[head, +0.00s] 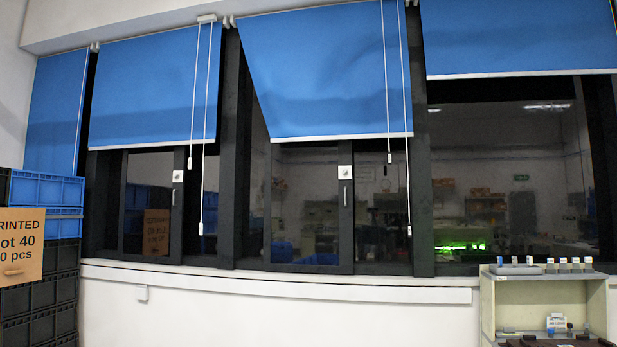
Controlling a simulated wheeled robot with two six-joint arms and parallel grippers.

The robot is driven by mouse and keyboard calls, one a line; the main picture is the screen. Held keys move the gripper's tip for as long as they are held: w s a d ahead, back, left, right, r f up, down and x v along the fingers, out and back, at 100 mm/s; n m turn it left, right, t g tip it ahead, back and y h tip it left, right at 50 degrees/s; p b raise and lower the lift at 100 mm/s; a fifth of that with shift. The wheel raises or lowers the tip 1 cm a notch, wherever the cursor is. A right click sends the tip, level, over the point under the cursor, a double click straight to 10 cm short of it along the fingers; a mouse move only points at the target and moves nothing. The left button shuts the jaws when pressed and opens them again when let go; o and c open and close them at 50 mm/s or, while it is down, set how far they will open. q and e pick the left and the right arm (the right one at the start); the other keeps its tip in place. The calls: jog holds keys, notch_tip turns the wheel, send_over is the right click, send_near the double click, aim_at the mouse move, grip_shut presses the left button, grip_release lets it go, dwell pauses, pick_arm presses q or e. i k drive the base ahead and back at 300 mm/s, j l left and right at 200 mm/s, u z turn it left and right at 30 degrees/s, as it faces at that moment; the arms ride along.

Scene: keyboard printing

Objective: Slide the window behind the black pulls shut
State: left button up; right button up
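A pair of white cords hangs over the right side of the middle window. One cord ends in a black pull (389,158); the other ends lower, in a small pull (409,230) whose colour is hard to tell. Behind them is the middle window with a dark-framed sash (346,235) on its left part, carrying a white latch plate and a slim handle (345,197). The sash's handle edge stands left of the cords, short of the right post (420,190). Whether the strip between is glazed, I cannot tell. A blue blind (325,75) hides the top. Neither gripper shows.
The left window (150,205) has a similar sash and cords with white pulls (190,163). A white sill (280,282) runs below. Blue and black crates (45,188) with a cardboard label stand at left. A beige shelf unit (545,292) with small bottles stands at lower right.

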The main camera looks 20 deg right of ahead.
aim_at(308, 201)
jog(key=i+l, duration=0.15)
jog(key=l, duration=0.3)
jog(key=i+l+z, duration=0.1)
jog(key=l, duration=0.3)
jog(key=i+l, duration=0.2)
jog(key=l, duration=0.2)
jog(key=i+l+z, duration=0.1)
jog(key=l, duration=0.35)
jog(key=i+l, duration=0.25)
jog(key=l, duration=0.15)
jog(key=i+l, duration=0.15)
jog(key=l, duration=0.25)
jog(key=i+l+z, duration=0.2)
jog(key=i, duration=0.45)
jog(key=i+l+z, duration=0.2)
jog(key=i, duration=0.45)
jog(key=i+l+z, duration=0.2)
jog(key=i, duration=0.5)
